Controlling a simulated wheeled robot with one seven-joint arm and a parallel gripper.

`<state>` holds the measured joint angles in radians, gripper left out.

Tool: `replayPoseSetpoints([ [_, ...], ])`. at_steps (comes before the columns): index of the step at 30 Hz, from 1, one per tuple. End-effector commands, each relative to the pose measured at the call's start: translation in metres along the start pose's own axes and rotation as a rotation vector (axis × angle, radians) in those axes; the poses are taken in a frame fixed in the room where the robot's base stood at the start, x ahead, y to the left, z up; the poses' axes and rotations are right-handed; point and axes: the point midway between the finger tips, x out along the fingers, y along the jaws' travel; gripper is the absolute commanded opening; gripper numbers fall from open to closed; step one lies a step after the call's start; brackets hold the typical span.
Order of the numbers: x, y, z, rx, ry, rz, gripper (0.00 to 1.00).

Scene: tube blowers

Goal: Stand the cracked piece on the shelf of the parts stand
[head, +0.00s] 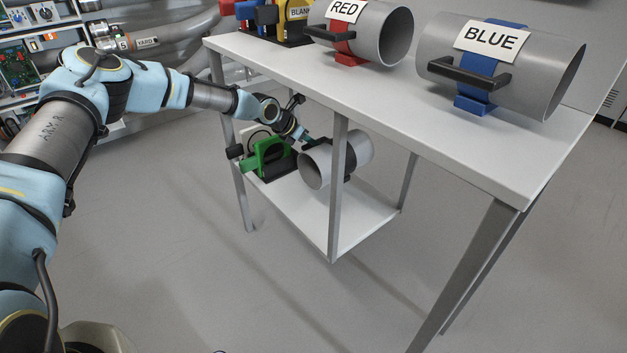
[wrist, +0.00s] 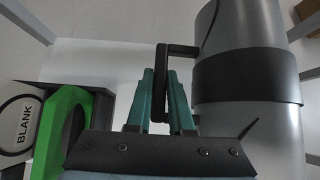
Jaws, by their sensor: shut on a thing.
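The cracked piece is a grey tube (head: 317,166) with a black band and a black handle. It lies sideways at the lower shelf (head: 345,225) of the white stand, partly behind a front leg. It also shows in the wrist view (wrist: 238,25), where thin dark lines mark its surface. My gripper (head: 306,139) reaches in under the tabletop from the left. In the wrist view its teal fingers (wrist: 162,100) are shut on the tube's black handle (wrist: 162,65). I cannot tell whether the tube touches the shelf.
A green blower part (head: 268,157) stands on the shelf left of the tube; in the wrist view a round BLANK label (wrist: 17,124) is beside it. Tubes labelled RED (head: 395,38) and BLUE (head: 545,75) stand on the tabletop (head: 400,110). The shelf's front right is bare.

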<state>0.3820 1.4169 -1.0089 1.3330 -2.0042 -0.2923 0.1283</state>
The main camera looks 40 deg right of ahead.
Motion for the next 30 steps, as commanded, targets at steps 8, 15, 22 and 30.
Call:
replayPoseSetpoints([
  [8, 0.032, 0.001, -0.031, -0.003, -0.003, 0.001, 0.0],
  [15, 0.052, 0.001, -0.052, -0.003, -0.001, 0.0, 0.0],
  [22, 0.057, 0.002, -0.057, -0.001, -0.003, 0.002, 0.0],
  [30, 0.059, 0.002, -0.06, -0.001, -0.001, 0.001, 0.24],
])
